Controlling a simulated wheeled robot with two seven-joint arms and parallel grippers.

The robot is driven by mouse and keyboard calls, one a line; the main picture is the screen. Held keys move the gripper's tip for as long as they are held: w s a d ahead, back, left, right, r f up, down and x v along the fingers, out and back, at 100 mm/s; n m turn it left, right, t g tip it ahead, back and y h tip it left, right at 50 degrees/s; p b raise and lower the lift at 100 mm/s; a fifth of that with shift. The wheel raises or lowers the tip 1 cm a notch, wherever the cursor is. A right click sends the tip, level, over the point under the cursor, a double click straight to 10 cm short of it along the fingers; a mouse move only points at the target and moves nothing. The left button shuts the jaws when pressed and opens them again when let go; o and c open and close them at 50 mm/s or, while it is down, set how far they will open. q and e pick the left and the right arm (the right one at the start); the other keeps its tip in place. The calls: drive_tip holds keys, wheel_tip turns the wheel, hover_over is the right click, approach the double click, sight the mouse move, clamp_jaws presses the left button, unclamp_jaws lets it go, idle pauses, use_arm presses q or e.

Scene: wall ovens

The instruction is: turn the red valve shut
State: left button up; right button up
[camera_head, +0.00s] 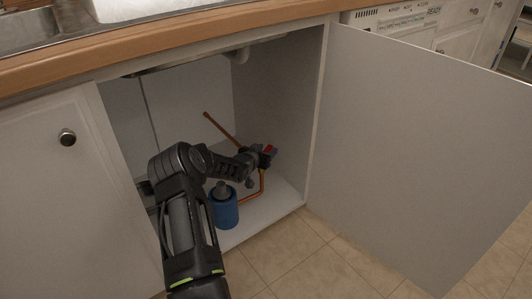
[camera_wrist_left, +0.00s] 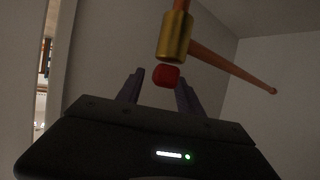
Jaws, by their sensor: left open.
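The red valve (camera_head: 269,149) is inside the open cabinet under the sink, at my left gripper's tip. In the left wrist view the red valve handle (camera_wrist_left: 166,76) sits below a brass fitting (camera_wrist_left: 175,36) on a copper pipe (camera_wrist_left: 235,69). My left gripper (camera_head: 268,156) reaches into the cabinet. In the left wrist view its two fingers (camera_wrist_left: 158,90) stand apart, one on each side of the red handle. I cannot tell whether they touch it. My right gripper does not show.
A blue canister (camera_head: 224,212) stands on the cabinet floor below my left arm. The cabinet door (camera_head: 415,150) hangs open on the right. The wooden counter edge (camera_head: 180,43) runs above the opening. A closed white door (camera_head: 50,190) is at the left.

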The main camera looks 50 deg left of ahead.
use_arm(q)
drive_tip(key=shift+c, duration=0.3)
clamp_jaws()
idle(1.1)
